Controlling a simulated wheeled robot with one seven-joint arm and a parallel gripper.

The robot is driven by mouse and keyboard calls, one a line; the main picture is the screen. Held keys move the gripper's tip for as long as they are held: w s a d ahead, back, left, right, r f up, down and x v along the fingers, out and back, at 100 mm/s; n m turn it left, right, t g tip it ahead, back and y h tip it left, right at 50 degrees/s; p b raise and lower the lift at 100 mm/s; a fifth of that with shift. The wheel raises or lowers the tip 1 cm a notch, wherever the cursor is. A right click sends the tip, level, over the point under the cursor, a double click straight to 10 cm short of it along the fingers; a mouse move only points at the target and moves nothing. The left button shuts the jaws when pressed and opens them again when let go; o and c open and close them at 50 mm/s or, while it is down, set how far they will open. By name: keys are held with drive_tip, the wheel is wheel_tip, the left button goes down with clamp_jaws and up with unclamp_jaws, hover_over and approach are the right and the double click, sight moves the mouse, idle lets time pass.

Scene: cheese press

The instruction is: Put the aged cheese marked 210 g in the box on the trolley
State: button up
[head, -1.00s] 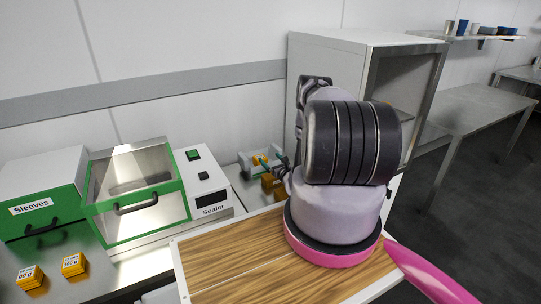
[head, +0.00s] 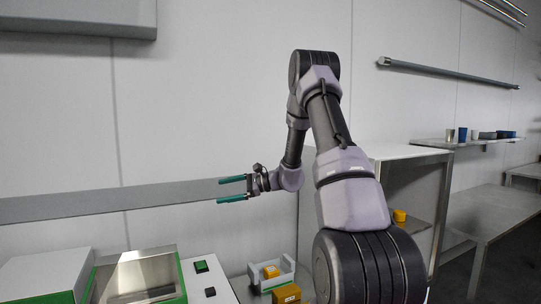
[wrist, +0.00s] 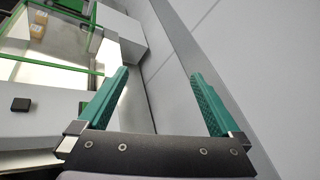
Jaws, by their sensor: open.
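My gripper (head: 219,190) is raised in front of the back wall, its teal fingers apart and pointing left. In the wrist view the gripper (wrist: 160,75) has nothing between its fingers. A grey open-topped crate (head: 289,276) at the bottom of the head view has an orange block (head: 271,271) in it. Another orange block (head: 287,294) is in front of the crate. A yellow-orange piece (head: 399,215) sits on a shelf in the white cabinet. No weight mark can be read, so I cannot tell which is 210 g. I cannot make out the trolley.
The white cabinet (head: 412,153) stands right, partly behind my arm. The sealer (head: 213,275) and a green-framed clear-lidded unit (head: 137,274) are lower left. A wall rail (head: 450,73) and a shelf (head: 470,142) are at right. The air left of the gripper is clear.

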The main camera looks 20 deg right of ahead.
drive_tip(key=s+a+r+n+g+h, duration=0.2)
drive_tip(key=s+r+n+h, duration=0.15)
drive_tip(key=s+r, duration=0.4)
drive_tip(key=s+a+r+n+g+h, duration=0.2)
drive_tip(key=s+a+r+n, duration=0.15)
drive_tip(key=s, duration=0.65)
drive_tip(key=s+d+r+n+t+h, duration=0.2)
drive_tip(key=s+d+r+n+h, duration=0.1)
drive_tip(key=s, duration=0.5)
drive_tip(key=s+d+r+n+t+h, duration=0.2)
drive_tip(key=s+d+r+h, duration=0.1)
drive_tip(key=s, duration=0.6)
drive_tip(key=shift+s+d+r+n+t+h, duration=0.15)
drive_tip(key=shift+d+r+n+t+h, duration=0.2)
drive_tip(key=shift+d, duration=0.4)
drive_tip(key=shift+s, duration=0.1)
